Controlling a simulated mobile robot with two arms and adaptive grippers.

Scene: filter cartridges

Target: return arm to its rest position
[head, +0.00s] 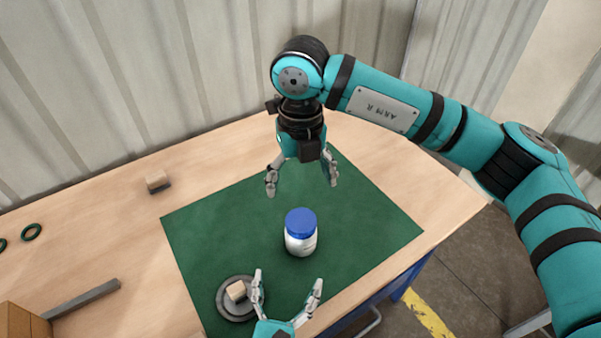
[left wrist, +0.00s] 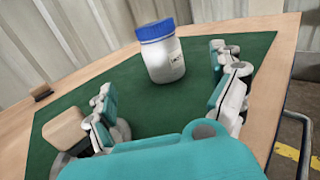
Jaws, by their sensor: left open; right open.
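My right gripper (head: 302,180) is open and empty, pointing down above the green mat, behind the jar in the head view. My left gripper (head: 288,286) is open and empty at the front edge of the mat. A white jar (head: 300,241) with a blue lid (head: 300,217) stands upright on the mat between the two grippers, apart from both. The jar also shows beyond the open fingers in the left wrist view (left wrist: 165,62). Neither gripper touches it.
The green mat (head: 375,222) lies on a wooden table (head: 120,235). A grey round dish (head: 224,307) with a tan block (head: 236,290) sits beside my left gripper. Another block (head: 157,181), a grey bar (head: 85,299), green rings (head: 32,232) and a brown box (head: 22,322) are at the left.

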